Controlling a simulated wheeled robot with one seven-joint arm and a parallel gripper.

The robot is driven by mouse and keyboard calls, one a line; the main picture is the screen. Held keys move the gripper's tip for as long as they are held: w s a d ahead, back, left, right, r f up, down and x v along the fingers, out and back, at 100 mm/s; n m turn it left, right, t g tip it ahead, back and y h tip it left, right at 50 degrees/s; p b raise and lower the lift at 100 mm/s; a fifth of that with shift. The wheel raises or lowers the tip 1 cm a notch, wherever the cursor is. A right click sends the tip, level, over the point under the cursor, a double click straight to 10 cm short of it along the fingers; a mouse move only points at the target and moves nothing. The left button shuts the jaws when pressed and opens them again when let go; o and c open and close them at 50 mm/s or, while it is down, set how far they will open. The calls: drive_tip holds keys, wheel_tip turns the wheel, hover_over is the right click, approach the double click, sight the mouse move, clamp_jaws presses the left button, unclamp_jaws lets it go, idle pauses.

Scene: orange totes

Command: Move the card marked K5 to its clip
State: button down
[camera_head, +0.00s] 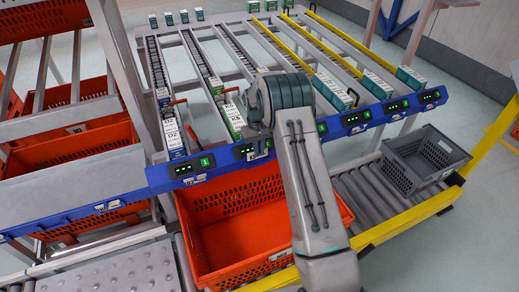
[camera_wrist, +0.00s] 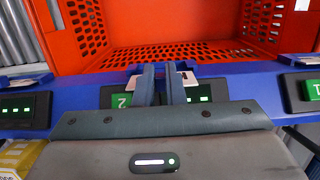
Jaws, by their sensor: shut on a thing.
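My gripper (camera_wrist: 161,80) is at the blue front rail (camera_wrist: 235,72), its two narrow fingers close together. A small white card (camera_wrist: 188,79) shows behind and beside the right finger, and the fingers are shut on it. The card's mark cannot be read. The fingers stand in front of a display box with a green 2 (camera_wrist: 121,101), and the card is near the rail's edge there. Whether it sits in a clip cannot be told. In the head view my arm covers most of the gripper, by the second display (camera_head: 246,151).
An orange tote (camera_head: 205,262) stands below the rail. Cartons marked D2 (camera_head: 172,135) and K5 (camera_head: 232,112) stand in the sloping lanes above. More displays (camera_head: 356,118) line the rail to the right. A grey crate (camera_head: 440,153) sits on the rollers at right.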

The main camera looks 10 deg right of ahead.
drive_tip(key=shift+f+b, duration=1.05)
drive_tip(key=shift+f, duration=0.5)
drive_tip(key=c, duration=1.4)
unclamp_jaws()
drive_tip(key=shift+c, duration=0.2)
drive_tip(key=shift+r, duration=0.1)
wheel_tip(320, 180, up, 14)
drive_tip(key=w+b, duration=0.1)
drive_tip(key=w, duration=0.1)
drive_tip(key=shift+a+f, duration=0.2)
drive_tip(key=shift+a, duration=0.05)
